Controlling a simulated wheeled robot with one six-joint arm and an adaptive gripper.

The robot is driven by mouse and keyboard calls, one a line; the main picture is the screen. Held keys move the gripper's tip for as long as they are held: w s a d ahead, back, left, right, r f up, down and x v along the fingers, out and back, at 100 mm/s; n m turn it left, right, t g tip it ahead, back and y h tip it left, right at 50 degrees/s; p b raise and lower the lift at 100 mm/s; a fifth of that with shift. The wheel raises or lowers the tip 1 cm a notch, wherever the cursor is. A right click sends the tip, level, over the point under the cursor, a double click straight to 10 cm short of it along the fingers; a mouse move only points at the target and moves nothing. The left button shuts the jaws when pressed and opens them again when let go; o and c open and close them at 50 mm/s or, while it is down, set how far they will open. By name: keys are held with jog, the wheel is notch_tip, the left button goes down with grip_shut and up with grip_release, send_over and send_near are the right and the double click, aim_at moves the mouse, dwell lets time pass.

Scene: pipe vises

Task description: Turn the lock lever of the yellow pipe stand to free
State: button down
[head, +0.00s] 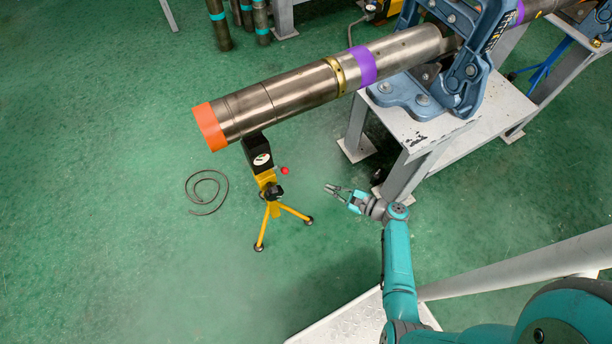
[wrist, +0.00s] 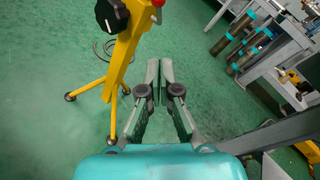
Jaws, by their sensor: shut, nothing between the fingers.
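The yellow pipe stand (head: 268,180) stands on splayed yellow legs under the free end of a long steel pipe (head: 290,92). A lever with a red ball end (head: 285,171) sticks out on the stand's right side, below its black head (head: 257,152). A black knob (head: 273,192) sits lower on the stand. My gripper (head: 329,189) is right of the stand, apart from it, shut and empty. In the wrist view the stand (wrist: 124,55) rises left of my gripper (wrist: 159,76). The red ball (wrist: 158,3) is cut off at the top edge, beyond my fingertips.
A blue vise (head: 460,75) on a grey steel bench (head: 430,135) holds the pipe, right of the stand. A coiled cable (head: 207,192) lies on the floor left of the stand. Short pipes (head: 220,25) stand at the back. The green floor around the stand is mostly clear.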

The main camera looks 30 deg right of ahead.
aim_at(282, 169)
jog(key=a+r+x, duration=0.1)
jog(key=r+x, duration=0.1)
jog(key=x, duration=1)
jog(key=shift+a, duration=0.4)
jog(key=shift+w+r, duration=0.15)
jog(key=shift+r, duration=0.15)
jog(key=w+r+m+g+h, duration=0.1)
jog(key=w+r+m+g, duration=0.1)
jog(key=w+r+g, duration=0.2)
jog(key=shift+w+r+m+g+h, duration=0.2)
jog(key=shift+w+m+g+h, duration=0.1)
jog(key=shift+w+g, duration=0.9)
jog(key=shift+r, duration=0.1)
